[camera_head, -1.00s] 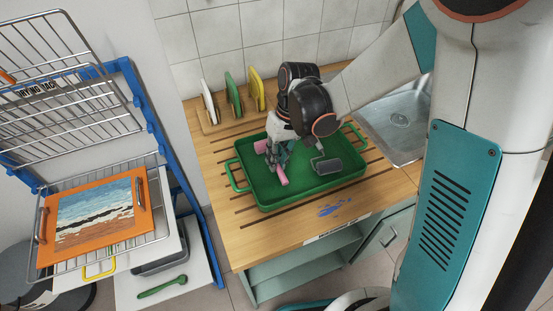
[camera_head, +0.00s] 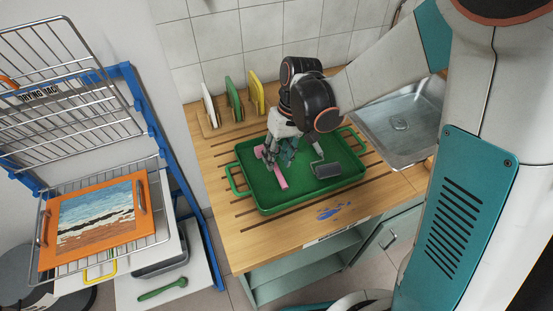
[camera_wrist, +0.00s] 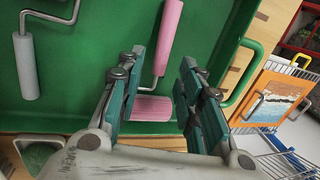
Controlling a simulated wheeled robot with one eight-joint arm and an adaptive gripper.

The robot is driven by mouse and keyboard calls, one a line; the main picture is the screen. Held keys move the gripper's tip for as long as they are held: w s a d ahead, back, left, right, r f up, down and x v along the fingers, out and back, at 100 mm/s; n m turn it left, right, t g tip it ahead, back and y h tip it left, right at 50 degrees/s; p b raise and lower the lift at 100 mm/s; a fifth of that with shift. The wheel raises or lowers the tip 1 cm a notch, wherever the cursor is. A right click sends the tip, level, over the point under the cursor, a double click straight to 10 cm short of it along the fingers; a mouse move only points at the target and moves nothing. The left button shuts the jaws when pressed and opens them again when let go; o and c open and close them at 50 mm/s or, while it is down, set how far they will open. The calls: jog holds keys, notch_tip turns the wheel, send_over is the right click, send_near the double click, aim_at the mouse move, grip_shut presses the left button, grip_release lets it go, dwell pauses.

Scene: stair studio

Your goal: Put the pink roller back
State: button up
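The pink roller lies in the green tray (camera_head: 318,192) on the wooden counter. Its pink handle (camera_head: 280,178) points toward the tray's front edge and its pink head (camera_head: 259,152) is near the left wall. In the wrist view the handle (camera_wrist: 167,35) is beyond the fingertips, and the head (camera_wrist: 152,108) shows between the fingers, joined by a bent wire. My gripper (camera_head: 279,157) is over the tray's left part, pointing down. Its fingers (camera_wrist: 163,60) are apart, with nothing visibly clamped. I cannot tell whether they touch the roller.
A grey roller (camera_head: 325,168) lies in the tray, right of my gripper. White, green and yellow upright boards (camera_head: 235,97) stand in a holder behind the tray. A sink (camera_head: 400,120) is at the right. A drying rack with an orange-framed painting (camera_head: 95,220) stands left.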

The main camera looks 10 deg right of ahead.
jog(key=s+p+v, duration=0.1)
jog(key=p+v, duration=0.2)
jog(key=v, duration=0.7)
jog(key=s+d+r+m+t+h, duration=0.2)
jog(key=s+d+r+t, duration=0.6)
jog(key=s, duration=0.5)
jog(key=shift+d+r+m, duration=0.8)
jog(key=shift+d+r, duration=0.2)
jog(key=shift+d, duration=0.65)
jog(key=shift+f+b, duration=0.3)
jog(key=shift+b, duration=0.2)
